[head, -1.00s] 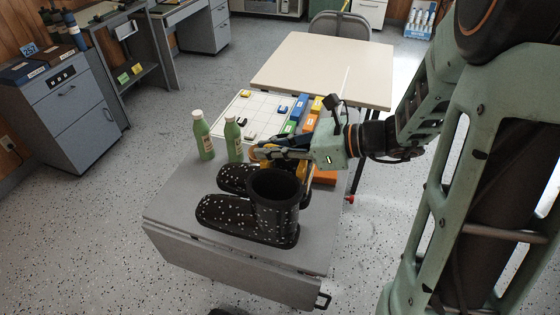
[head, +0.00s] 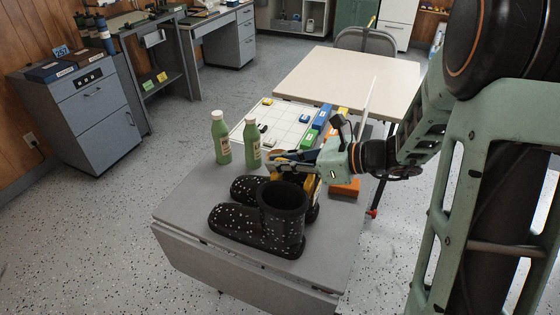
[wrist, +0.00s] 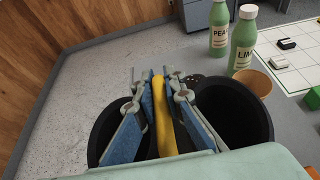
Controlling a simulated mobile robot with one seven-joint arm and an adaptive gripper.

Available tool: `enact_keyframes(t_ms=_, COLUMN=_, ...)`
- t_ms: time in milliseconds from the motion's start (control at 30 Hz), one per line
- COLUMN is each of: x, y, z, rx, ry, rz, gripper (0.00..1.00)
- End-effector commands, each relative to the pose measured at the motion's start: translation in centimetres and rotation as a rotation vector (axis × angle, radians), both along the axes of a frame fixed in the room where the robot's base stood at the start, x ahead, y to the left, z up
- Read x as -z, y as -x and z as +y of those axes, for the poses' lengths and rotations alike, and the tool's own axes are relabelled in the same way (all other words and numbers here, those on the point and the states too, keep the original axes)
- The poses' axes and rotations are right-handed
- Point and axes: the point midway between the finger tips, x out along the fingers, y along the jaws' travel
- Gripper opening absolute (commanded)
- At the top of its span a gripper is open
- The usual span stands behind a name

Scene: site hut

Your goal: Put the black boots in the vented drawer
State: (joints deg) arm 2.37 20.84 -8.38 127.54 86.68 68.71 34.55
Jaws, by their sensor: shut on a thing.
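The black boots (head: 258,232) with pale spots stand side by side on the grey table (head: 185,218), toes to the left. In the wrist view their dark openings lie either side of my fingers, the left boot (wrist: 103,130) and the right boot (wrist: 250,118). My gripper (head: 290,163) is at the boots' tops, on their far side in the head view. In the wrist view my gripper (wrist: 160,100) is shut on a yellow strip (wrist: 162,120) between the two boots. How the strip joins the boots is hidden. I cannot pick out a vented drawer for certain.
Two green bottles (head: 221,138) stand close behind the boots. A white gridded board (head: 285,125) with coloured blocks lies beyond, and an orange block (head: 345,188) to the right. A grey drawer cabinet (head: 85,120) stands at the left wall. Floor between is clear.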

Motion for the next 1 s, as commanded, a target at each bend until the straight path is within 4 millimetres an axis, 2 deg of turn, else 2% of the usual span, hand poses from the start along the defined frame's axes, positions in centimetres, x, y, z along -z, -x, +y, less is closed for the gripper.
enact_keyframes(t_ms=467, x=0.64, y=-0.07, z=0.07, rx=-0.001, ry=-0.005, rz=-0.005, gripper=0.00)
enact_keyframes(t_ms=500, x=0.82, y=0.01, z=0.02, rx=0.000, ry=-0.001, rz=-0.001, gripper=0.13)
enact_keyframes(t_ms=633, x=0.80, y=0.02, z=0.01, rx=0.000, ry=0.000, rz=-0.001, gripper=0.27)
enact_keyframes(t_ms=1000, x=0.27, y=0.01, z=-0.01, rx=0.000, ry=-0.001, rz=-0.001, gripper=0.27)
